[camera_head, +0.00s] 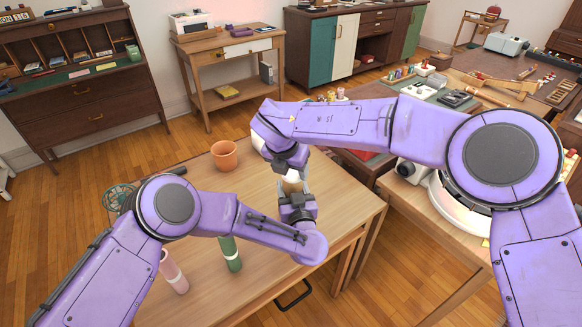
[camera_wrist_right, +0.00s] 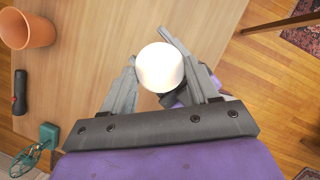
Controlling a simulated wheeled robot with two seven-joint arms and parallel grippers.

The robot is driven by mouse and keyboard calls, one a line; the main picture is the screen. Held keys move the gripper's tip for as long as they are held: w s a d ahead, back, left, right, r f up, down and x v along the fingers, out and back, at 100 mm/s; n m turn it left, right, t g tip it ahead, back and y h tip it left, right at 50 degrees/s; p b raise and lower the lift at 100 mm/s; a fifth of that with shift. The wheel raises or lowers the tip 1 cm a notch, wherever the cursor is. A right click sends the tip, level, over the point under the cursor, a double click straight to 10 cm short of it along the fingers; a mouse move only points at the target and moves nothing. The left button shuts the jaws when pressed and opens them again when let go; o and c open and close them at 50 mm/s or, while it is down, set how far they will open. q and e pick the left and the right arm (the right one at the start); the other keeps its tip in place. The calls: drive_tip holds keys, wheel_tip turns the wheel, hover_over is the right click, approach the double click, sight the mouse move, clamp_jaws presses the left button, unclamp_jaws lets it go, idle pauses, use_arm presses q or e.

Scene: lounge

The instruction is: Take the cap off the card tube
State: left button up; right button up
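The card tube (camera_head: 290,187) is a small tan piece showing between my two grippers above the table, mostly hidden by them. Its white cap (camera_wrist_right: 160,67) is seen from above in the right wrist view, with a finger of my right gripper (camera_wrist_right: 150,62) along each side, seemingly touching. In the head view, my right gripper (camera_head: 292,167) points down over the tube's top. My left gripper (camera_head: 296,190) comes from below and appears shut around the tube's body; its fingertips are small in view. The tube looks roughly upright.
A teal wire item (camera_head: 118,196) is at the left edge. The table's middle is mostly clear.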

sight(291, 174)
drive_tip(key=c, duration=0.5)
drive_tip(key=shift+r, duration=0.2)
drive_tip(key=shift+r, duration=0.95)
wheel_tip(291, 174, up, 4)
drive_tip(key=shift+r, duration=0.1)
use_arm(q)
drive_tip(key=o, duration=1.6)
